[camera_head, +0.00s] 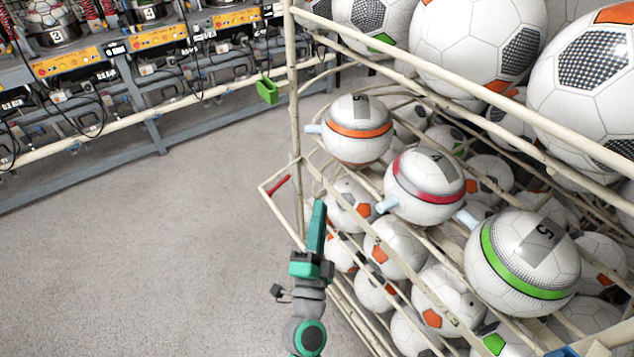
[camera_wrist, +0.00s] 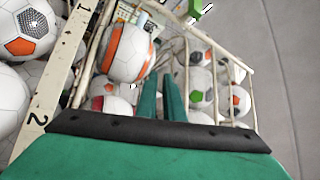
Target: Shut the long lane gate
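A thin cream rod frame with a red grip (camera_head: 277,185) juts out to the left from the corner post of the ball rack. It may be the long lane gate, but I cannot tell for sure. My gripper (camera_head: 317,212) is just right of and below the red grip, pointing upward in the picture, apart from it. In the wrist view my two green fingers (camera_wrist: 161,88) have a narrow gap between them with nothing held. The rack's lanes show there, with a numbered cream rail (camera_wrist: 66,84) at left.
The cream ball rack (camera_head: 294,80) holds several footballs, with orange-, red- and green-banded balls (camera_head: 424,187) in front. A green box (camera_head: 266,90) hangs near the post. A machine bench (camera_head: 155,135) stands behind. Grey floor (camera_head: 150,260) at left is clear.

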